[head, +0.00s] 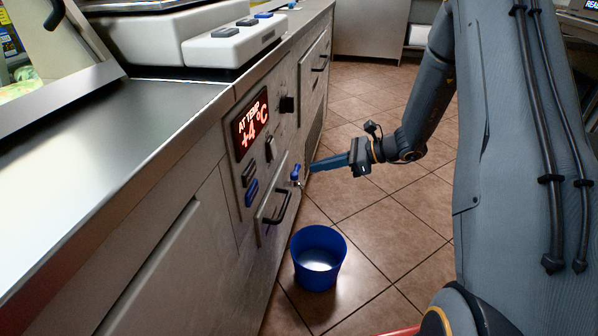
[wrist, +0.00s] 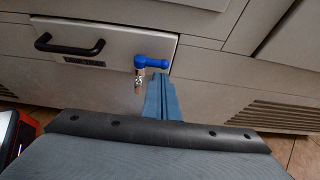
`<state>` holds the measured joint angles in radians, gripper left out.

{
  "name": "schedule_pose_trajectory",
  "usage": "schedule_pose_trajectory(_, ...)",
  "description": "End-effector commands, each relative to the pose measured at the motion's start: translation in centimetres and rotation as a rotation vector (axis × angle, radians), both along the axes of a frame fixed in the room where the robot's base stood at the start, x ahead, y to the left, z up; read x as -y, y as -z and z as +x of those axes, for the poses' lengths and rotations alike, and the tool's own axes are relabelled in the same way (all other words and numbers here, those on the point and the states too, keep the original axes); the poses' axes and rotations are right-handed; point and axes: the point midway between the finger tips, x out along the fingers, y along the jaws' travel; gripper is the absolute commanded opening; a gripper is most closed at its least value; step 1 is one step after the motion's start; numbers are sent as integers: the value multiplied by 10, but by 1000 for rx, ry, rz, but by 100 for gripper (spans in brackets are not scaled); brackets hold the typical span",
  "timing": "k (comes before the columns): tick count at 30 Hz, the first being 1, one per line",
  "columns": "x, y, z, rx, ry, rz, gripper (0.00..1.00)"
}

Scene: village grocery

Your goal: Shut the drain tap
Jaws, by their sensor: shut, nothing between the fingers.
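The drain tap (head: 296,174) has a blue lever and a small metal spout, and sticks out of the cabinet front beside a black handle. In the wrist view the tap's blue lever (wrist: 153,63) lies sideways, pointing right, across the top of the spout, which points down. My gripper (head: 312,167) is shut and empty, with its blue-grey fingers pointing at the tap. In the wrist view the fingertips (wrist: 160,80) are just right of the spout, below the lever's right end. I cannot tell whether they touch it.
A blue bucket (head: 318,258) with pale contents stands on the tiled floor below the tap. A black drawer handle (head: 280,203) is close to the tap. A red display (head: 252,124) and switches are on the panel above. The floor to the right is clear.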

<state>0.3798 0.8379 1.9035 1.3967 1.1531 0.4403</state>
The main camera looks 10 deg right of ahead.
Motion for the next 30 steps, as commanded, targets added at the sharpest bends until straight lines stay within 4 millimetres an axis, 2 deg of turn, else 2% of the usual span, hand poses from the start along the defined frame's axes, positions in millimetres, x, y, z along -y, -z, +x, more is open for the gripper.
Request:
schedule_pose_trajectory(21,59,-14,-24,0,1,0,0)
schedule_pose_trajectory(30,66,-14,-28,0,-1,0,0)
